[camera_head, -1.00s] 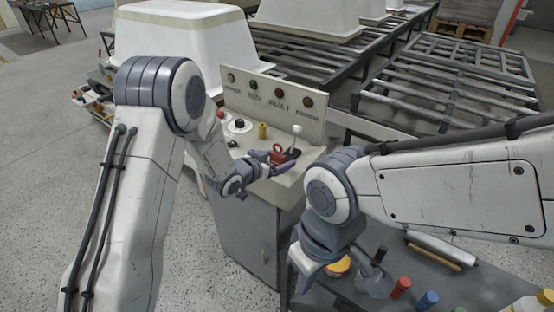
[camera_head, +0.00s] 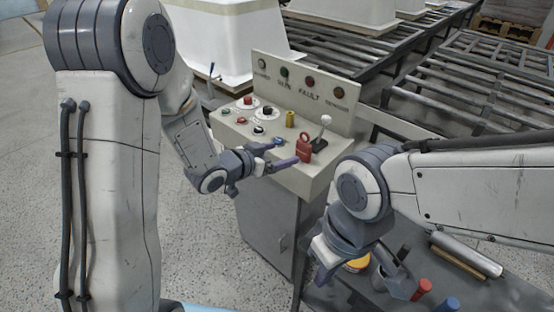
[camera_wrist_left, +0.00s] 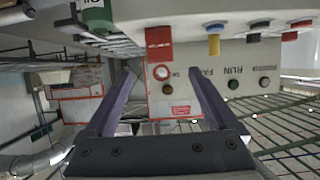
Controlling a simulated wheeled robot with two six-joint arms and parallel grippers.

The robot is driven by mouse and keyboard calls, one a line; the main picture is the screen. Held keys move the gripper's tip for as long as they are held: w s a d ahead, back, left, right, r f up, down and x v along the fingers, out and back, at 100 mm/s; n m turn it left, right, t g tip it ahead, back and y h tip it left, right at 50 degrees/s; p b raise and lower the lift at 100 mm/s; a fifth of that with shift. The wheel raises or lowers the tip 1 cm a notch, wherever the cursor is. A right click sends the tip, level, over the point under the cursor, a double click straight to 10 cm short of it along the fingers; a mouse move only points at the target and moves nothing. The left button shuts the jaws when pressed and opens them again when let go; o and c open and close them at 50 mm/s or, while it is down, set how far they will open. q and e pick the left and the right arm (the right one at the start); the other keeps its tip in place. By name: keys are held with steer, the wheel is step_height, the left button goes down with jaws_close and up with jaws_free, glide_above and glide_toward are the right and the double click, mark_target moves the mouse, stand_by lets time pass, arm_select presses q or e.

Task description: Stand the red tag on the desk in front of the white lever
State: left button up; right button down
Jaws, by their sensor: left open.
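The red tag (camera_head: 303,150), with a ring at its top, stands upright on the desk (camera_head: 230,128) of the control console. The white lever (camera_head: 326,120) rises just behind and to the right of it. My left gripper (camera_head: 287,152) is open just left of the tag, its purple fingers pointing at it, with nothing held. In the left wrist view, which is upside down, the tag (camera_wrist_left: 159,43) appears beyond the open fingers, apart from them. The lever cannot be made out there. My right gripper (camera_head: 324,260) hangs low at the console's right; its fingers are not clear.
A yellow knob (camera_head: 290,119) and several dials and buttons stand on the desk left of the tag. The upright lamp panel (camera_head: 305,90) closes the back. A lower bench (camera_head: 480,290) at the right holds bottles and a roll.

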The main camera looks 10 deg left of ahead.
arm_select(q)
steer(key=s+r+g+y, duration=0.1)
steer(key=s+g+y, duration=0.2)
steer(key=s, duration=1.2)
steer(key=s+d+r+g+y, duration=0.1)
steer(key=s+g+y, duration=0.2)
steer(key=s+g, duration=0.4)
steer(key=s, duration=0.9)
steer(key=shift+s+d+r+g+y, duration=0.15)
steer(key=shift+d+r+g+y, duration=0.1)
steer(key=shift+r+g+y, duration=0.15)
